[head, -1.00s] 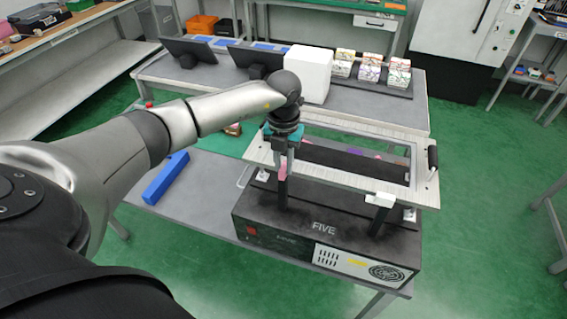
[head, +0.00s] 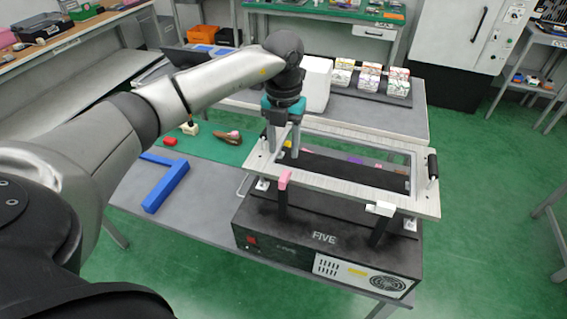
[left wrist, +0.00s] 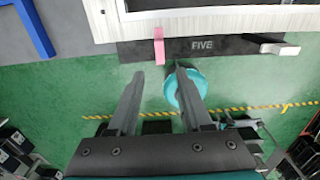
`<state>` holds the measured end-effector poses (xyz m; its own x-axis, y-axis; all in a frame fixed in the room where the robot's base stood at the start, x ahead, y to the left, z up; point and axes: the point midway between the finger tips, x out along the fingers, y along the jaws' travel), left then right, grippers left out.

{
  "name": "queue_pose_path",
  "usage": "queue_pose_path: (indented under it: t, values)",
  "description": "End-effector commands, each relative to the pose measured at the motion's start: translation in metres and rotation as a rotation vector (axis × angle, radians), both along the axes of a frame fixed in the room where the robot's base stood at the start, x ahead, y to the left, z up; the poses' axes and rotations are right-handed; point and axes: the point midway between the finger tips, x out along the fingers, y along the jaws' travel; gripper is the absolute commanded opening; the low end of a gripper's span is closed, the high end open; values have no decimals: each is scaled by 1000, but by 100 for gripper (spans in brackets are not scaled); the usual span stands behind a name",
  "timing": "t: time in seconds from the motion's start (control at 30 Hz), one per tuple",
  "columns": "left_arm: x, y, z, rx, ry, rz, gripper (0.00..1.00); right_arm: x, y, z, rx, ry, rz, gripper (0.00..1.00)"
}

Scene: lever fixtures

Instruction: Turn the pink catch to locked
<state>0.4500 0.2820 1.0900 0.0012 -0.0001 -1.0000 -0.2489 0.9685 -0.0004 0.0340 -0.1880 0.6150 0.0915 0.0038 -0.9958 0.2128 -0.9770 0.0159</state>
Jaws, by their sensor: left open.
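The pink catch (head: 284,180) sits on a dark post at the left front of the framed fixture, above the black box marked FIVE. In the left wrist view the pink catch (left wrist: 159,46) is a short bar running up and down the picture, just beyond the fingertips. My left gripper (head: 284,152) is open, fingers pointing down, above and behind the catch in the head view. In the left wrist view the fingers (left wrist: 160,72) stand apart on either side of the catch's line, with nothing between them. My right gripper is not in view.
A white catch (head: 380,208) lies crosswise at the fixture's right front. The black FIVE box (head: 325,250) stands below the frame (head: 340,186), which has a black handle (head: 432,165) at right. A blue angled bar (head: 166,185) lies on the table at left.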

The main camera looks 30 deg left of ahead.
Motion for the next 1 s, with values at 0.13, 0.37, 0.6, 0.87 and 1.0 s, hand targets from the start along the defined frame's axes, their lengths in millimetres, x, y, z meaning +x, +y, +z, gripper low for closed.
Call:
queue_pose_path:
  t: [0.13,0.37,0.6,0.87,1.0]
  values:
    - [1,0,32,0,-4,0,50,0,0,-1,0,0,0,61]
    - [0,0,57,0,-1,1,50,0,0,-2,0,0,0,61]
    - [0,0,61,0,0,1,50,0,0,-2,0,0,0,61]
    - [0,0,60,0,0,1,50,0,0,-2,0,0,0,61]
    - [0,-3,59,-9,-2,-6,50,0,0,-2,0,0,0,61]
